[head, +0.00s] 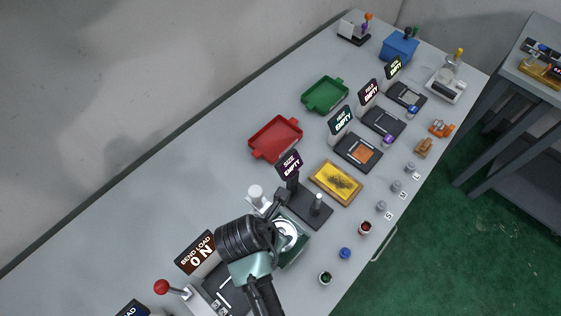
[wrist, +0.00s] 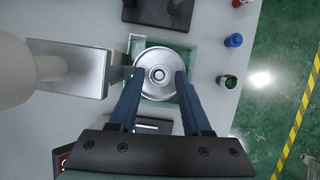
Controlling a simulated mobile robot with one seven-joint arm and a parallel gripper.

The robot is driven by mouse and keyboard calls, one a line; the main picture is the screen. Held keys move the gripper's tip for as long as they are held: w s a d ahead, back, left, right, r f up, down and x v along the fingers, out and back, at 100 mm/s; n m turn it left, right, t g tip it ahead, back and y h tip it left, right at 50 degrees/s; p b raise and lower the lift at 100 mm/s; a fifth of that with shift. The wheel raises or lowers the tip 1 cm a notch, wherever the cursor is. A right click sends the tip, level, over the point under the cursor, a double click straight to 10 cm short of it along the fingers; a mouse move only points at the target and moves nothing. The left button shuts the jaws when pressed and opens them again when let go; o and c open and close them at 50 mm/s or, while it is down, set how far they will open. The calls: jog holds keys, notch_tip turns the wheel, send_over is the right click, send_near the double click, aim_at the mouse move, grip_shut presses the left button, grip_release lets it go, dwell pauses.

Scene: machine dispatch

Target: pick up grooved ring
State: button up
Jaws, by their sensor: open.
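The fingertips are hidden in the head view.
A grey metal block with a white cylinder (wrist: 75,72) stands close left of my gripper. A black stand with a post (head: 318,205) is just beyond the base. Small cups, blue (head: 345,253) and dark green (head: 325,278), stand near the table's right edge.

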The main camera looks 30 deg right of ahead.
grip_shut()
dwell(0.4)
